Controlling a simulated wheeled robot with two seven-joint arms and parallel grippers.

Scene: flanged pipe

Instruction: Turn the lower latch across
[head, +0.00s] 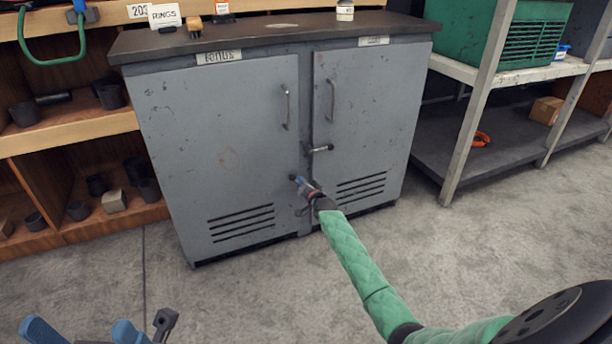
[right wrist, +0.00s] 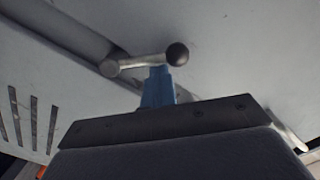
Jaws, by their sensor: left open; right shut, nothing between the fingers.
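The grey two-door cabinet (head: 226,130) stands ahead. The lower latch is mostly hidden by my right gripper in the head view; its dark knob (head: 292,177) shows at the left. In the right wrist view the lower latch (right wrist: 142,61) is a short metal bar with a round pivot at the left and a dark ball knob at the right. My right gripper (head: 300,184) is shut and empty. Its blue tip (right wrist: 157,82) is right at the bar, near the knob; I cannot tell whether they touch. My left gripper (head: 82,333) is open and empty at the bottom left.
The upper latch (head: 320,149) lies roughly level over the door seam. Two door handles (head: 286,107) (head: 332,100) are above it. A wooden shelf (head: 75,128) with dark cups stands left and a metal rack (head: 478,110) right. The floor (head: 230,290) in front is clear.

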